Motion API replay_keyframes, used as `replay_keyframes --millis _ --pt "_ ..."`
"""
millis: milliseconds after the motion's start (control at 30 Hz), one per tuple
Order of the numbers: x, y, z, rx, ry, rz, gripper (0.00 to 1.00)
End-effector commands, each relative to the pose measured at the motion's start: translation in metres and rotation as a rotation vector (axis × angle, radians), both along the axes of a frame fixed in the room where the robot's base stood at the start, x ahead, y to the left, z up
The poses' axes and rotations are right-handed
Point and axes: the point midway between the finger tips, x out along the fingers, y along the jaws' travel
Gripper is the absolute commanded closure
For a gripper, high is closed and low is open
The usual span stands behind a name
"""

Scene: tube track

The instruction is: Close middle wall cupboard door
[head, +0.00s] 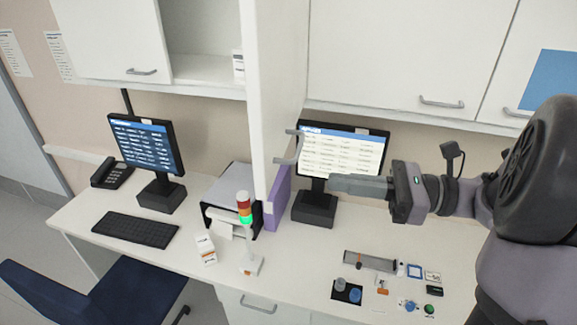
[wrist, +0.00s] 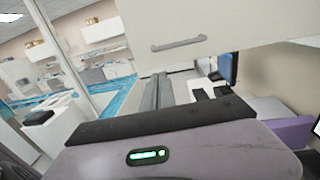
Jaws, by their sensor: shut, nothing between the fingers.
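The middle wall cupboard door (head: 272,80) stands open, swung out from the cabinet row, so I see it at a steep angle. Its grey handle (head: 290,147) is near its lower end, on the right-hand face. My gripper (head: 332,182) is shut and empty, pointing left, to the right of and a little below the handle in the head view. In the wrist view the white door (wrist: 225,22) and its handle (wrist: 178,44) show above the closed fingers (wrist: 157,92). A gap seems to lie between fingertips and door.
The open cupboard compartment (head: 200,40) holds a small white box (head: 238,65). Shut cupboard doors (head: 400,50) are at right.

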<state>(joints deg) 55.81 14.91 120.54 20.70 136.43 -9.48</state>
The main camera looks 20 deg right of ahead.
Motion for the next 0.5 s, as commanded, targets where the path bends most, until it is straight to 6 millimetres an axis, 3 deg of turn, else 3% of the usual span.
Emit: replay_keyframes --millis 300,500 --pt "0.034 0.059 0.003 0.000 0.001 0.005 1.00" --pt "0.046 0.077 0.002 -0.001 0.001 0.002 1.00"
